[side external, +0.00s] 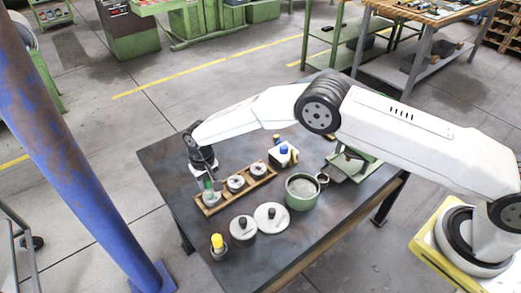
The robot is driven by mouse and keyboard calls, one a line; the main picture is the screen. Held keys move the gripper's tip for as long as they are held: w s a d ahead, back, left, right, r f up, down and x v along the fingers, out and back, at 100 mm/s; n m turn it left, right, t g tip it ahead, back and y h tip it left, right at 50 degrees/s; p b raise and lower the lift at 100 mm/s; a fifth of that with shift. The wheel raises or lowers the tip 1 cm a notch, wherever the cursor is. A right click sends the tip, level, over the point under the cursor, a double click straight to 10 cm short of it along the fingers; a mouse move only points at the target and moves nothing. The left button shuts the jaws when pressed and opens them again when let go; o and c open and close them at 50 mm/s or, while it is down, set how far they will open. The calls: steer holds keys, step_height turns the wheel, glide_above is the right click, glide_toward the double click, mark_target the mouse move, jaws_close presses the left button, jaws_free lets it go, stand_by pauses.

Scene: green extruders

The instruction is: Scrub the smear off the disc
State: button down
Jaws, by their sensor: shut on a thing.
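My gripper (206,178) points down over the left end of a wooden rack (223,194). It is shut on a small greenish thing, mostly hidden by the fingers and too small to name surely. Below it, a pale round piece (211,198) sits in the rack's left place; I cannot tell whether the held thing touches it. Two more pale round pieces sit in the rack's middle (236,184) and right (259,170) places. Two pale discs with dark knobs (243,229) (271,218) lie in front of the rack. I cannot make out the smear or tell which disc is meant.
A green round pot (301,192) stands right of the rack, with a small cup (322,180) beside it. A yellow-topped bottle (218,243) stands near the front edge. A white block with a blue top (283,153) is behind. The dark table (165,178) is bare at left.

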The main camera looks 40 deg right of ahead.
steer(key=shift+a, duration=1.25)
steer(key=shift+w, duration=0.25)
steer(key=shift+d, duration=2.7)
steer(key=shift+a, duration=2.6)
step_height(320, 180, up, 8)
